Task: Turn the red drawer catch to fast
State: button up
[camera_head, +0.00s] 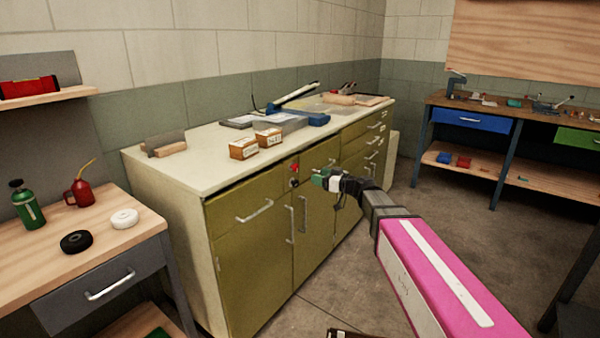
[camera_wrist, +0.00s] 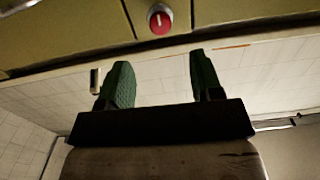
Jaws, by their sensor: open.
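The red drawer catch (camera_head: 294,167) sits on the olive front of the cabinet, near the top edge between the left drawer and the panel to its right. In the wrist view the catch (camera_wrist: 160,20) is a round red knob with a pale mark, on a light plate at the top middle. My gripper (camera_head: 317,177) is just right of the catch and in front of the cabinet. In the wrist view my gripper (camera_wrist: 160,58) shows two green fingers spread apart with nothing between them. The catch lies beyond the fingertips, apart from them. Which setting the catch is at, I cannot tell.
The olive cabinet (camera_head: 245,270) has bar handles (camera_head: 254,211) standing out near the catch. Two small boxes (camera_head: 243,148) (camera_head: 268,138) stand on its pale countertop (camera_head: 205,157). A wooden bench (camera_head: 50,250) is at the left. The floor (camera_head: 440,225) at the right is open.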

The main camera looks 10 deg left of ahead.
aim_at(297, 167)
jog(key=x, duration=0.7)
jog(key=r+x, duration=0.1)
jog(key=x, duration=0.3)
jog(key=shift+c, duration=0.3)
jog(key=c, duration=0.8)
